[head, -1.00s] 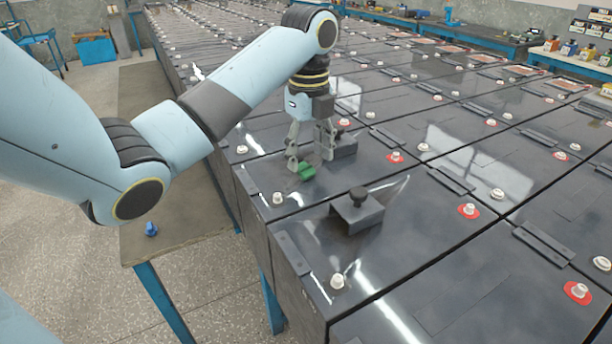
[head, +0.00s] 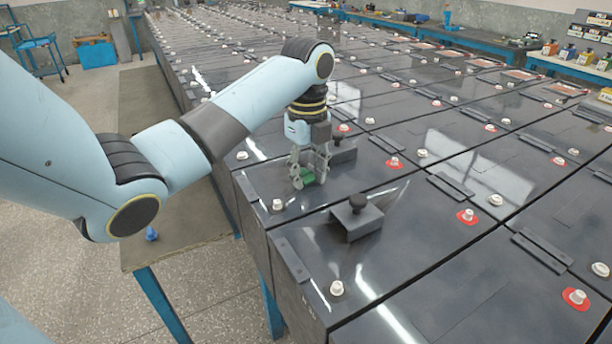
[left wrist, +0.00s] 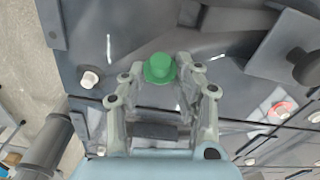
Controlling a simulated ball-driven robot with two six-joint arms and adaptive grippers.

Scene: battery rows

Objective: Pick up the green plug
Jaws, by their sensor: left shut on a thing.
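The green plug (head: 309,178) is at my left gripper (head: 310,180), low over the dark top of a battery near the row's front left. In the head view the fingers partly hide the plug. In the left wrist view the green plug (left wrist: 159,68) shows between the fingertips of the left gripper (left wrist: 160,72), which is shut on it. I cannot tell whether the plug still touches the battery top. My right gripper is in neither view.
A dark block with a round knob (head: 357,215) stands on the nearer battery, just right of the gripper. White terminal caps (head: 277,205) dot the battery tops. A blue plug (head: 152,234) lies on the bench at the left.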

